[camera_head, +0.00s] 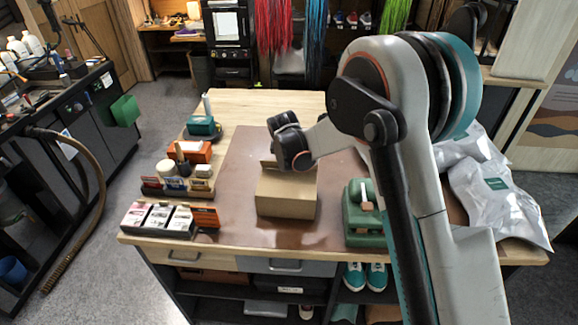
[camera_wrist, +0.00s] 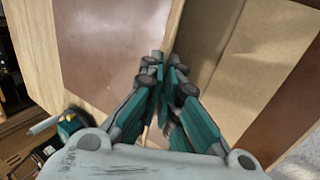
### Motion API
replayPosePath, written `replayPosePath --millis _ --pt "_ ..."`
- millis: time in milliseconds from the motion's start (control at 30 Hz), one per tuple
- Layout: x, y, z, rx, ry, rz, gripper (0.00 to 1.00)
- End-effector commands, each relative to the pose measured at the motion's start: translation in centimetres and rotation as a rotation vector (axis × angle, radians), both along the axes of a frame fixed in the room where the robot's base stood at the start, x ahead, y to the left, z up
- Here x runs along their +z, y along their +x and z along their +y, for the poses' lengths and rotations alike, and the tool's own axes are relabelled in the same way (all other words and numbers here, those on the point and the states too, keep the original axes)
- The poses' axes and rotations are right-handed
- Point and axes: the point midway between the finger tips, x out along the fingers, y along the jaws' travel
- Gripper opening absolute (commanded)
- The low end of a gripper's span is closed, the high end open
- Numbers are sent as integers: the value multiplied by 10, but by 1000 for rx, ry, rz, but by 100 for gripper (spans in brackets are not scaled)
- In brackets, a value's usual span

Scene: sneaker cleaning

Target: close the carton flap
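The carton (camera_head: 287,196) is a plain brown cardboard box on the brown mat, in front of my arm's wrist. In the wrist view the carton (camera_wrist: 255,65) fills the upper right, with a cardboard panel edge running down to my fingertips. A short strip of flap (camera_head: 268,163) shows at the carton's back left in the head view. My gripper (camera_wrist: 166,66) has its teal fingers together at the carton's edge. I see no clear piece of cardboard between the tips. In the head view the fingers are hidden behind my wrist and the carton.
A green box-like tool (camera_head: 360,212) stands right of the carton, with silver bags (camera_head: 490,185) farther right. Small boxes (camera_head: 168,217) and bottles on a stand (camera_head: 178,185) line the table's left side.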

Motion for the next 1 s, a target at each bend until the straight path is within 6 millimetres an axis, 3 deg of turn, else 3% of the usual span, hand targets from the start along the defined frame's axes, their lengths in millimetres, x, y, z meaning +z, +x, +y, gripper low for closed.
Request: replayPosePath --millis 33,600,1000 --pt "-8 -5 1 3 -4 -46 0" --pt "-31 -27 3 3 -36 -533 0" --pt "-35 -30 2 1 -47 -687 0"
